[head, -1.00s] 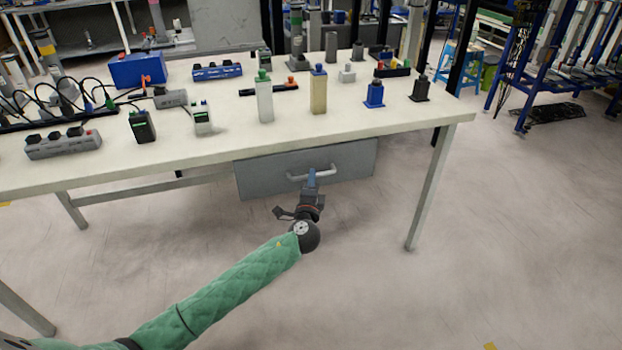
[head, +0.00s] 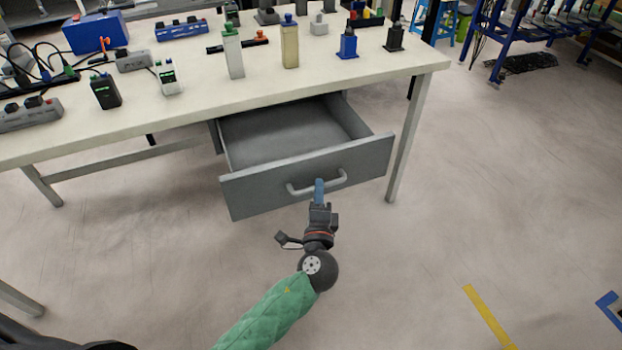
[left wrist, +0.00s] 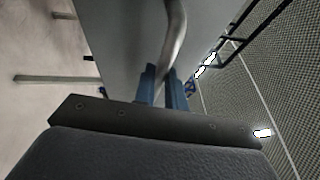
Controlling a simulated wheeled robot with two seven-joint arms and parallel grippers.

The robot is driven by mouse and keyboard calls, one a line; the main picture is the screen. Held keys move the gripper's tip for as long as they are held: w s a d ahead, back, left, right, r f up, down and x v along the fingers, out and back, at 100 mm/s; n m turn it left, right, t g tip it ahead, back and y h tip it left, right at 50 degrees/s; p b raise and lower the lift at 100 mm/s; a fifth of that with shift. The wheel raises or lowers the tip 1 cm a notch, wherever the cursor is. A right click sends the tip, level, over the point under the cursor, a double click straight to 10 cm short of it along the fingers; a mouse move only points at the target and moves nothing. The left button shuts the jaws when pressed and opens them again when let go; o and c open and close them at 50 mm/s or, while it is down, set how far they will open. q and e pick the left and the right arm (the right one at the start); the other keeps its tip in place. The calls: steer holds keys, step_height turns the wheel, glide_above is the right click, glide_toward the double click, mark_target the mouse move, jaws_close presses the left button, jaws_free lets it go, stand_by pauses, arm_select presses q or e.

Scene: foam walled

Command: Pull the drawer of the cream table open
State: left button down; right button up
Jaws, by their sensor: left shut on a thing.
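The cream table (head: 130,128) stands ahead, with a grey drawer (head: 262,192) under its top. The drawer is pulled out well past the table's front edge, and its inside looks empty. A light grey bar handle (head: 300,190) is on the drawer front. My left gripper (head: 319,190) is at the handle, with its blue fingers shut on it. In the left wrist view the handle (left wrist: 176,35) runs down between the blue fingers (left wrist: 164,85). My right gripper is not in view.
Bottles, chargers, power strips (head: 30,113) and a blue box (head: 96,32) stand on the tabletop. A table leg (head: 408,140) is right of the drawer.

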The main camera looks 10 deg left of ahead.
arm_select(q)
steer(key=shift+s+d, duration=0.25)
steer(key=shift+s, duration=0.15)
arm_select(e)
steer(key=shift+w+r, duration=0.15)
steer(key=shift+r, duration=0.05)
arm_select(q)
steer(key=c, duration=1.5)
jaws_free()
steer(key=shift+o, duration=0.2)
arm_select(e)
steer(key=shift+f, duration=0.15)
